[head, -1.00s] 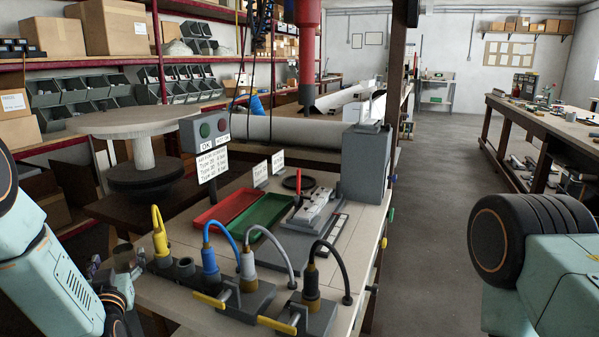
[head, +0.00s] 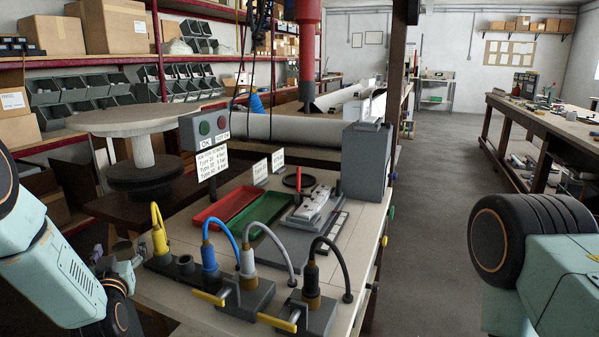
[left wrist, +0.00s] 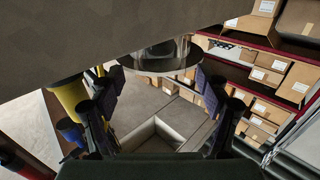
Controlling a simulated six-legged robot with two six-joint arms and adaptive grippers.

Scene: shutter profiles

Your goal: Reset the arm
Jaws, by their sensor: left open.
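My left gripper (head: 122,262) is low at the left in the head view, beside the left end of the bench. It is just left of the grey connector block with the yellow plug (head: 160,238). In the left wrist view, the two dark fingers of my left gripper (left wrist: 160,85) stand apart with nothing held between them. The yellow plug shows close to the left finger (left wrist: 68,95). Of my right arm, only a link and a wheel-like joint show at the right of the head view; its gripper is out of frame.
The bench (head: 345,262) carries blue, white and black cabled plugs, yellow-handled clamps, a red tray (head: 226,204), a green tray (head: 258,213), a sign post with buttons (head: 207,130) and a grey box (head: 366,160). Shelves stand behind at the left. The aisle floor (head: 435,190) is clear.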

